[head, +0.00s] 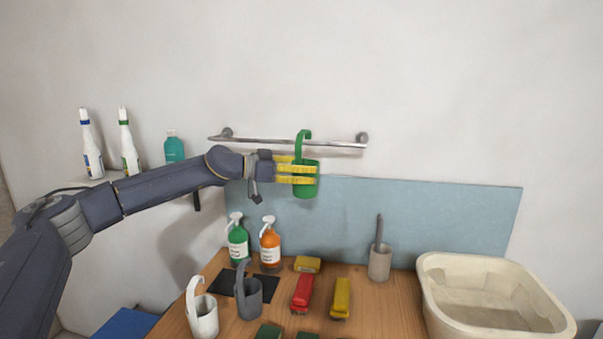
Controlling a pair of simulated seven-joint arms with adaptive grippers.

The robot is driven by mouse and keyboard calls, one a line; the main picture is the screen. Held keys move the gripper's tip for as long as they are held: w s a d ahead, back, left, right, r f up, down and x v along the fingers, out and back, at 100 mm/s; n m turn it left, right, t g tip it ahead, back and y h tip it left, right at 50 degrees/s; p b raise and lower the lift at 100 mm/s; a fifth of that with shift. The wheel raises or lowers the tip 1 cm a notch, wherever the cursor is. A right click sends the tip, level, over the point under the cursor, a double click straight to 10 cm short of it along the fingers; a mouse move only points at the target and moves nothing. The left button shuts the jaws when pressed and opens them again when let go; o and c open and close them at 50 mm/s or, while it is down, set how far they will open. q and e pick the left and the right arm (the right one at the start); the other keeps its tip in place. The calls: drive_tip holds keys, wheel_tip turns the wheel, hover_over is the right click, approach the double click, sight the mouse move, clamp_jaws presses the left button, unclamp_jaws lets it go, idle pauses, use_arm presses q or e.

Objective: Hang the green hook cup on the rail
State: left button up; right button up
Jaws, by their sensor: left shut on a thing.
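The green hook cup (309,188) is upright in front of the wall, with its curved hook (304,134) at the top. My left gripper (312,174) reaches in from the left and its yellow fingers are shut on the cup's body. The metal rail (260,141) runs across the wall on two end mounts. The cup's hook overlaps the rail in the head view, its top a little above the bar. I cannot tell whether the hook touches the rail or is in front of it. My right gripper is not in view.
Below, a wooden table (385,317) holds a white hook cup (203,318), a grey hook cup (249,302), spray bottles (238,246), brushes (341,298) and a grey holder (380,263). A cream basin (440,291) stands right. Bottles (128,150) stand upper left.

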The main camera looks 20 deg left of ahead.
use_arm(q)
drive_tip(key=shift+w+d+f, duration=0.1)
drive_tip(key=shift+w+f, duration=0.35)
drive_tip(key=shift+w, duration=0.4)
drive_tip(key=shift+w+d+f, duration=0.15)
drive_tip(key=shift+w+f, duration=0.3)
drive_tip(key=shift+w, duration=0.35)
drive_tip(key=shift+w+d+f, duration=0.1)
drive_tip(key=shift+w+f, duration=0.35)
drive_tip(key=shift+w, duration=0.4)
drive_tip(key=o, duration=1.3)
